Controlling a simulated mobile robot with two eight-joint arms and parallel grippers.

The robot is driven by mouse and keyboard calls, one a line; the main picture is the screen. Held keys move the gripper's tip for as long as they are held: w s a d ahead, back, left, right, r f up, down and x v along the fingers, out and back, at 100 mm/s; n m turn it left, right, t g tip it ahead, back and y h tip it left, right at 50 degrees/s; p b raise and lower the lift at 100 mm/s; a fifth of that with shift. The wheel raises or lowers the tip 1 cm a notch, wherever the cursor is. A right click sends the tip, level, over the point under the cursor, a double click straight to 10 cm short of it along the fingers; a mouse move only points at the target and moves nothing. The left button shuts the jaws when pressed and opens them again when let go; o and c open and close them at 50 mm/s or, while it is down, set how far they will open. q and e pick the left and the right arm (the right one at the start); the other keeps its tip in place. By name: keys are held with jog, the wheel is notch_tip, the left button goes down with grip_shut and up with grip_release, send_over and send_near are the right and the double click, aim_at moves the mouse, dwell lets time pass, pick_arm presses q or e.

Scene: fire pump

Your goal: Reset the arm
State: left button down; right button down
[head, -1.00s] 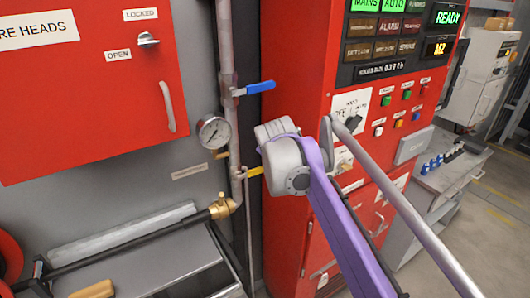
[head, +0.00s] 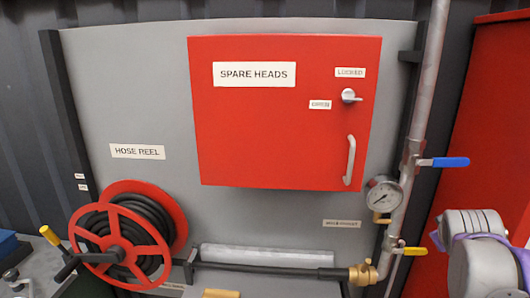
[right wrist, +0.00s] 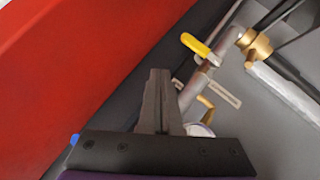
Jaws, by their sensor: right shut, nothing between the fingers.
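My right arm (head: 482,258) shows at the right edge of the head view, grey and purple, in front of the red cabinet's side. Its fingers cannot be made out there. In the right wrist view my right gripper (right wrist: 158,82) is shut, its dark fingers together with nothing between them. A yellow valve lever (right wrist: 197,46) lies beyond the fingertips, apart from them; it also shows beside my arm in the head view (head: 413,251). My left gripper is not in view.
A grey pipe (head: 412,150) carries a blue lever (head: 450,162) and a pressure gauge (head: 383,196). A red SPARE HEADS box (head: 270,135) hangs shut on the grey panel. A red hose reel (head: 120,240) stands left. A brass fitting (head: 362,273) joins a black hose.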

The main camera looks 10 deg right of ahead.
jog(key=s+a+f+g+y, duration=0.1)
jog(key=s+a+f+y, duration=0.2)
jog(key=s+a+f, duration=0.4)
jog(key=s+a+f+g+y, duration=0.1)
jog(key=s+a+f+y, duration=0.3)
jog(key=a+f, duration=1.6)
jog(key=s+a, duration=0.2)
jog(key=shift+s+a+f, duration=0.2)
jog(key=shift+s+a, duration=0.05)
jog(key=shift+s, duration=0.1)
